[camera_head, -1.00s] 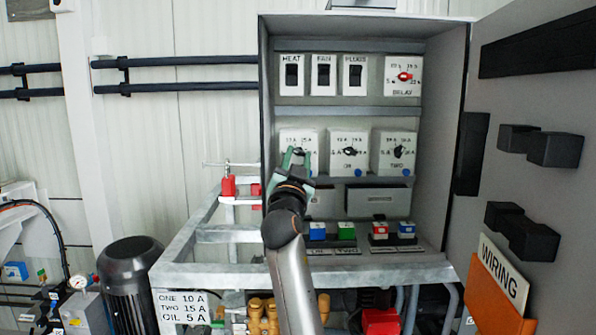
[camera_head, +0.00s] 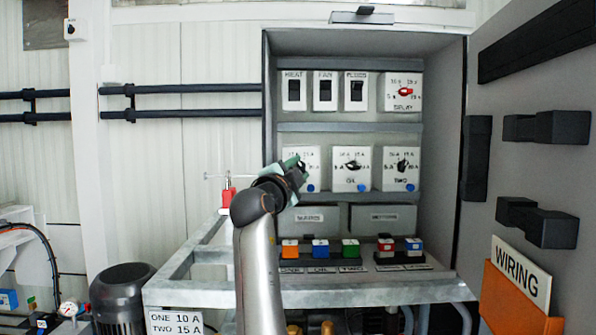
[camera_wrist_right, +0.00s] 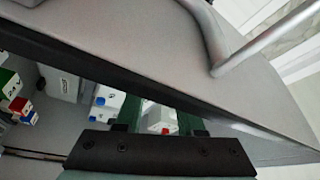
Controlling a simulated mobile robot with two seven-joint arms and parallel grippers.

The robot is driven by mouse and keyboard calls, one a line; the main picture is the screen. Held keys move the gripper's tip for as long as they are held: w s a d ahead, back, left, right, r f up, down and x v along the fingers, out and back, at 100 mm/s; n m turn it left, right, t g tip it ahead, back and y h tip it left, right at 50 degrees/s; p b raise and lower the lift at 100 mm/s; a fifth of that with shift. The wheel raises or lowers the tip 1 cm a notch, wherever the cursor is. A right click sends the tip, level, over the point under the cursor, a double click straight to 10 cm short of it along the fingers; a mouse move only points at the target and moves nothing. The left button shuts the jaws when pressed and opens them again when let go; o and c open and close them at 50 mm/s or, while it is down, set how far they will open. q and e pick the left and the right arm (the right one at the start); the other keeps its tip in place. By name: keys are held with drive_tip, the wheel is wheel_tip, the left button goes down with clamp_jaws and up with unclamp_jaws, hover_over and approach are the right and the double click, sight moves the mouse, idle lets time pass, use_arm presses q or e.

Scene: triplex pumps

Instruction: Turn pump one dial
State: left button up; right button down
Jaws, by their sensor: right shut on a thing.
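The pump one dial (camera_head: 314,172) is the leftmost white dial box in the cabinet's middle row, with a scale above and a blue dot below. My right gripper (camera_head: 297,165) is at its front, its green fingers shut on the dark knob. The fingers and wrist cover the box's left side and name label, and the pointer's setting cannot be read. In the right wrist view, the green fingers (camera_wrist_right: 160,122) point into the cabinet; the knob is hidden there. A sign (camera_head: 175,323) at the bottom reads "ONE 10 A, TWO 15 A". My left gripper is not in view.
Beside it are the oil dial (camera_head: 350,168) and the pump two dial (camera_head: 395,168). The open cabinet door (camera_head: 520,190) bounds the right side.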

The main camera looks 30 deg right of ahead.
drive_tip(key=shift+m, duration=0.3)
drive_tip(key=c, duration=0.8)
unclamp_jaws()
drive_tip(key=shift+o, duration=1.4)
drive_tip(key=b+v, duration=0.2)
drive_tip(key=v, duration=1)
drive_tip(key=shift+s+a, duration=0.15)
drive_tip(key=shift+a, duration=0.1)
drive_tip(key=shift+r, duration=0.1)
